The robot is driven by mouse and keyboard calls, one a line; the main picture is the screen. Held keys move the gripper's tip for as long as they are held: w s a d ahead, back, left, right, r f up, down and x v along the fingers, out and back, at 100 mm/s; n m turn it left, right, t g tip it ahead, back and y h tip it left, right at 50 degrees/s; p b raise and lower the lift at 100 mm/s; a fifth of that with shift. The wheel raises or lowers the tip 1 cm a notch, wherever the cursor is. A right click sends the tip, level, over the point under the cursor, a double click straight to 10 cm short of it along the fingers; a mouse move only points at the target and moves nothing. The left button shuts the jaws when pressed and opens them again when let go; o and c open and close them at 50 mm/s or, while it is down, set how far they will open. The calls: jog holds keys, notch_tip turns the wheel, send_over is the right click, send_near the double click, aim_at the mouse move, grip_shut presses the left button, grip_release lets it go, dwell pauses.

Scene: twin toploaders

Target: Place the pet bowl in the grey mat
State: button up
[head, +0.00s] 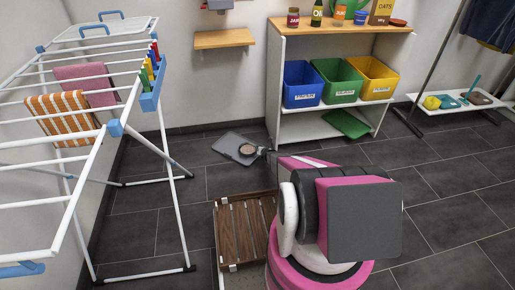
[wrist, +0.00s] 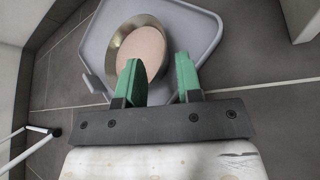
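The pet bowl (wrist: 141,51) is a round metal bowl with a pale pinkish-beige inside. It is over the grey mat (wrist: 200,24), a rounded tray-like mat with a raised rim; I cannot tell whether the bowl rests flat on it. In the head view the bowl (head: 248,149) shows small over the right part of the mat (head: 227,146) on the floor. My gripper (wrist: 160,72) has its two green fingers apart. The left finger overlaps the bowl's inside and the right one is beyond its right edge. I see no clear contact with the rim.
A wooden slatted crate (head: 244,230) stands on the floor in front of the mat. A white drying rack (head: 115,130) is at left. A shelf (head: 335,28) with blue, green and yellow bins stands behind. A green lid-like thing (head: 347,123) lies on its bottom board.

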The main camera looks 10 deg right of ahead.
jog(key=s+a+r+n+g+y, duration=0.2)
jog(key=s+a+r+n, duration=0.2)
jog(key=s+r+n, duration=0.45)
jog(key=s+a+r+n+g+y, duration=0.2)
jog(key=s+a+r+n, duration=0.25)
jog(key=r, duration=0.65)
jog(key=s+a+r+n+g+y, duration=0.1)
jog(key=s+a+r+n+y, duration=0.1)
jog(key=s+a+r+n, duration=0.45)
jog(key=s+d+r+n+g+h, duration=0.3)
jog(key=s+r+n, duration=0.6)
jog(key=s, duration=0.4)
jog(key=s+d+r+n+g+h, duration=0.4)
jog(key=s+r+n+h, duration=0.2)
jog(key=s+r+n, duration=0.4)
jog(key=s+r, duration=0.2)
jog(key=s, duration=0.1)
jog(key=shift+s+r+g, duration=0.2)
jog(key=shift+r+g, duration=0.1)
jog(key=shift+g, duration=0.1)
jog(key=shift+d, duration=0.1)
